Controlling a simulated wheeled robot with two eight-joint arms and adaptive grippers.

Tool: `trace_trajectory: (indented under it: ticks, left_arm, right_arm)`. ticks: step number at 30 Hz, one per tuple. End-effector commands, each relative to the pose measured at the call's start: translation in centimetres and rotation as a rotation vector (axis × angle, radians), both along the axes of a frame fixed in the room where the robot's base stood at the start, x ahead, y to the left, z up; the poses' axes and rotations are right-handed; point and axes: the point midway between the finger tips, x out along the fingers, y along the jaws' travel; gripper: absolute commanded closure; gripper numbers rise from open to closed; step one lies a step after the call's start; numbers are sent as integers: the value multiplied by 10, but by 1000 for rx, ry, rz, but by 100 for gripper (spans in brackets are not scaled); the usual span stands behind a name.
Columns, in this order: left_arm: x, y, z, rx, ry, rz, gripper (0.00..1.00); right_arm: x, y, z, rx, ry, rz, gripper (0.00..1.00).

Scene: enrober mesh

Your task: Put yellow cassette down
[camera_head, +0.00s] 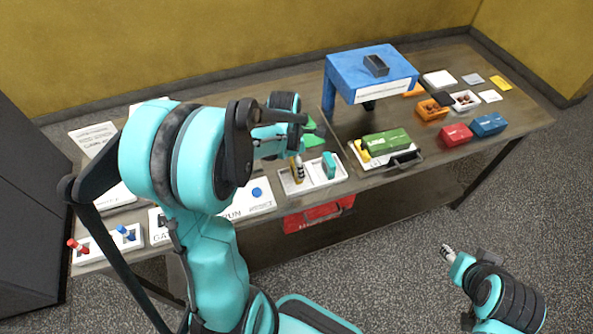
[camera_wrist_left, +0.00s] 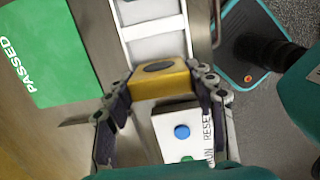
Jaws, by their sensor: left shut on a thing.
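The yellow cassette (camera_wrist_left: 160,80) is between the fingers of my left gripper (camera_wrist_left: 160,92) in the wrist view, with a dark oval on its top. In the head view, my left gripper (camera_head: 297,170) is over the left part of a white two-part tray (camera_head: 312,186), and the arm hides much of the cassette. The tray (camera_wrist_left: 152,28) lies just beyond the cassette in the wrist view. I cannot tell whether the cassette touches it. A teal cassette (camera_head: 329,164) stands in the tray's right part. My right gripper (camera_head: 447,252) is off the table at lower right; its fingers are unclear.
A RUN/RESET panel (camera_wrist_left: 165,128) with blue and green buttons is close to my left gripper. A green PASSED plate (camera_wrist_left: 45,55) lies beside the tray. A blue stand (camera_head: 350,72), a green block (camera_head: 387,143) and several small boxes are to the right.

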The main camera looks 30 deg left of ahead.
Motion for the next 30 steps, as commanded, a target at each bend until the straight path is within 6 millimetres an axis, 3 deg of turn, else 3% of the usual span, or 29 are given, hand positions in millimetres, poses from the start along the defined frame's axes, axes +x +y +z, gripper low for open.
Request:
trace_trajectory:
  ticks: [5, 17, 18, 19, 30]
  left_arm:
    - [1, 0, -29, 0, 0, 0, 76]
    - [0, 0, -34, 0, 0, 0, 76]
    - [0, 0, -33, 0, 0, 0, 35]
    - [0, 0, -33, 0, 0, 0, 27]
    - [1, 0, -30, 0, 0, 0, 25]
  right_arm:
    - [0, 0, -12, 0, 0, 0, 60]
    - [0, 0, -15, 0, 0, 0, 60]
    - [0, 0, -14, 0, 0, 0, 60]
    - [0, 0, -14, 0, 0, 0, 60]
    - [0, 0, -11, 0, 0, 0, 60]
